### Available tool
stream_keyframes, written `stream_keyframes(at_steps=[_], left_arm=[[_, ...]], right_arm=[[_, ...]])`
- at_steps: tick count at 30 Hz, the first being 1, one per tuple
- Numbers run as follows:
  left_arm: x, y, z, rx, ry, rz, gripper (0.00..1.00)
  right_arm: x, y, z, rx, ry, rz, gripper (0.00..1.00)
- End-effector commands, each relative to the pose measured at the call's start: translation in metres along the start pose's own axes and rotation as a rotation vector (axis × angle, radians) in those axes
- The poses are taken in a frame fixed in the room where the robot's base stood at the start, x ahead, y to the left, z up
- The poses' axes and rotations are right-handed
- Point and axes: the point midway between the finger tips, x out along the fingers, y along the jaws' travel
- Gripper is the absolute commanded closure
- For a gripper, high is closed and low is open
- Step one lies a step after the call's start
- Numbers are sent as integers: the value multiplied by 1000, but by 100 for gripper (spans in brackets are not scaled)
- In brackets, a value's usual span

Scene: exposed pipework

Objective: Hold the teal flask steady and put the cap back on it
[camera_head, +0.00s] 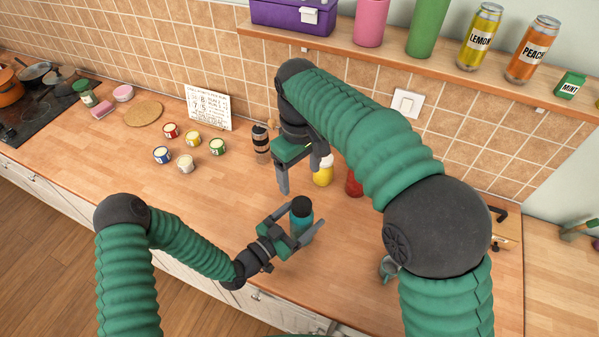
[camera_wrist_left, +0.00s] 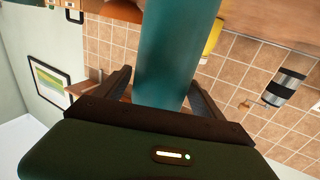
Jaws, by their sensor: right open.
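The teal flask (camera_head: 301,225) stands upright near the front of the wooden counter. A black cap (camera_head: 301,204) sits on its top; I cannot tell how tightly it is seated. My left gripper (camera_head: 306,216) has a finger on each side of the flask, and they appear to touch it.
Behind stand a striped tumbler (camera_head: 261,143), a yellow bottle (camera_head: 323,173) and a red bottle (camera_head: 354,184). A grey mug (camera_head: 388,268) is partly hidden by my right arm. Several small tins lie left; the counter left of the flask is clear.

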Motion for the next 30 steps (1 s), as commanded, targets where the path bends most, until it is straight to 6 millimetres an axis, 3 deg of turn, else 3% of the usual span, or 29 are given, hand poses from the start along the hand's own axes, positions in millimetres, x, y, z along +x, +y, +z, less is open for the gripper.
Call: stream_keyframes(at_steps=[10, 14, 30], left_arm=[[-1, 0, 0, 0, 0, 0, 15], [-14, 0, 2, 0, -2, 0, 15], [-140, -2, 4, -1, -2, -4, 15]], right_arm=[[1, 0, 0, 0, 0, 0, 26], [5, 0, 0, 0, 0, 0, 26], [38, 0, 0, 0, 0, 0, 26]])
